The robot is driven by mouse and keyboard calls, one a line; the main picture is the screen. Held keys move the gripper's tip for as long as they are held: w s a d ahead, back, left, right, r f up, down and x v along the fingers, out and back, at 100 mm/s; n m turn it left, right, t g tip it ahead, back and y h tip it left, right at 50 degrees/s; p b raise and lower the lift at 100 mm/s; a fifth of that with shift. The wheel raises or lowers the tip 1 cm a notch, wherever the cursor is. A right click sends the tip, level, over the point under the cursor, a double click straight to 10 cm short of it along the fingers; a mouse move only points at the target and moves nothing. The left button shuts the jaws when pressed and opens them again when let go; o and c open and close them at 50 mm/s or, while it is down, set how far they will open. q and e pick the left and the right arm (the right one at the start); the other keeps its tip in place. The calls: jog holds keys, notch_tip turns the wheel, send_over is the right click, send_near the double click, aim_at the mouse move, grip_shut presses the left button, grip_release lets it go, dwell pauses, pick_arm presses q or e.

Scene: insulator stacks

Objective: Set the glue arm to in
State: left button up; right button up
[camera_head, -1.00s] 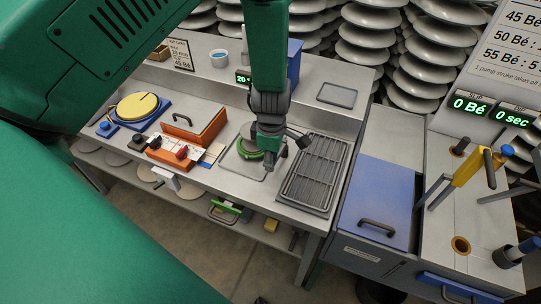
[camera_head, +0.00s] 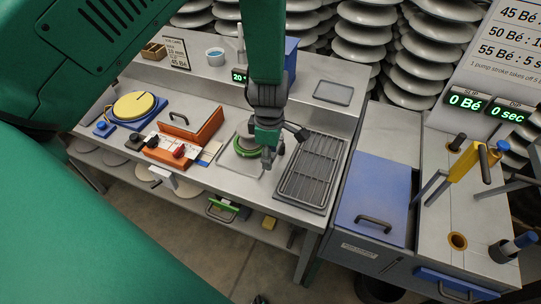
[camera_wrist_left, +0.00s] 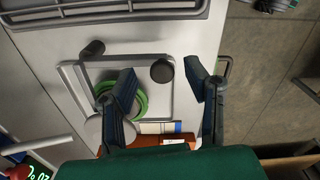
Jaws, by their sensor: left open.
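My left gripper (camera_head: 268,148) hangs over the square grey plate (camera_head: 226,168) on the bench. It is open. In the left wrist view its two fingers (camera_wrist_left: 160,72) are spread, with a round black knob (camera_wrist_left: 162,71) showing between them. I cannot tell how high the fingers are above it. A green ring (camera_wrist_left: 138,104) lies on the plate, partly hidden by a finger; it also shows in the head view (camera_head: 243,150). A black cylinder-shaped handle (camera_wrist_left: 93,48) stands at the plate's edge. I cannot tell for certain which part is the glue arm. My right gripper is not in view.
A slatted grey rack (camera_head: 312,172) lies right of the plate. An orange box (camera_head: 190,128) with a red knob (camera_head: 179,151) and a yellow disc (camera_head: 134,105) stand to the left. A blue lid (camera_head: 371,196) and a yellow lever (camera_head: 464,162) are at the right.

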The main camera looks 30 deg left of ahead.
pick_arm(q)
notch_tip(320, 180, up, 11)
dwell(0.3)
jog(key=shift+f, duration=0.1)
